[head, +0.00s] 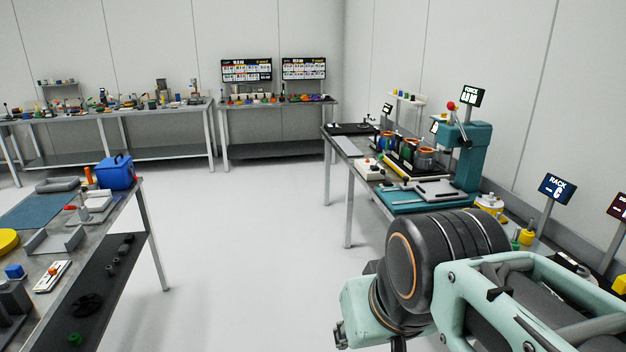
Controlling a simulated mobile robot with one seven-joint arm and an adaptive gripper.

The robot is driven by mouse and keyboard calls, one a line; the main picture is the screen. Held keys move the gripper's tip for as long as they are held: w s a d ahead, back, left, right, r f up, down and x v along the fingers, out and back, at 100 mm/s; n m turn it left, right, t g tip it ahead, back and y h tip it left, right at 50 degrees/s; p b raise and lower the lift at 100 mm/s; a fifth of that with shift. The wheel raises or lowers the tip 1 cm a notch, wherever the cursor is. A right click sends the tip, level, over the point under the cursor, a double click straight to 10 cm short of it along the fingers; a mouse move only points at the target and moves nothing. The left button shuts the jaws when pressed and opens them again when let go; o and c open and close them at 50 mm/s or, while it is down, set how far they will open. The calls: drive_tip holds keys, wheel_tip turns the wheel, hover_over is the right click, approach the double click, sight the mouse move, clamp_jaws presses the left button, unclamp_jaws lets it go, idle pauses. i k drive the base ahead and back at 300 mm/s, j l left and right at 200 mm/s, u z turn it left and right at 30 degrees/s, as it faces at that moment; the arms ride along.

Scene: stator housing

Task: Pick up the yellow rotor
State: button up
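Several yellow things show, and I cannot tell which is the yellow rotor. A small yellow part (527,236) stands upright on the right-hand bench, beyond my arm. A yellow and white round part (489,204) sits farther back, beside the teal press. My arm crosses the lower right and hides part of the right bench. My gripper's fingers do not show, and none of these yellow things is seen in a grip.
The teal press (472,155) stands on the right bench among trays and coloured parts. The left table holds a blue box (115,172) and a teal mat (38,212). The floor (255,240) between them is clear. More benches line the back wall.

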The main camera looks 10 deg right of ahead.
sight(526, 237)
drive_tip(key=i+j+z, duration=0.1)
drive_tip(key=i, duration=1.05)
drive_tip(key=i+z, duration=0.4)
drive_tip(key=i+j+z, duration=0.1)
drive_tip(key=i+z, duration=0.5)
drive_tip(key=z, duration=0.15)
drive_tip(key=i+z, duration=0.2)
drive_tip(key=z, duration=0.2)
drive_tip(key=i+z, duration=0.35)
drive_tip(key=i+j+z, duration=0.1)
drive_tip(key=j+z, duration=0.25)
drive_tip(key=z, duration=0.15)
drive_tip(key=j+z, duration=0.3)
drive_tip(key=z, duration=0.15)
drive_tip(key=i+l+u, duration=0.35)
drive_tip(key=l, duration=0.15)
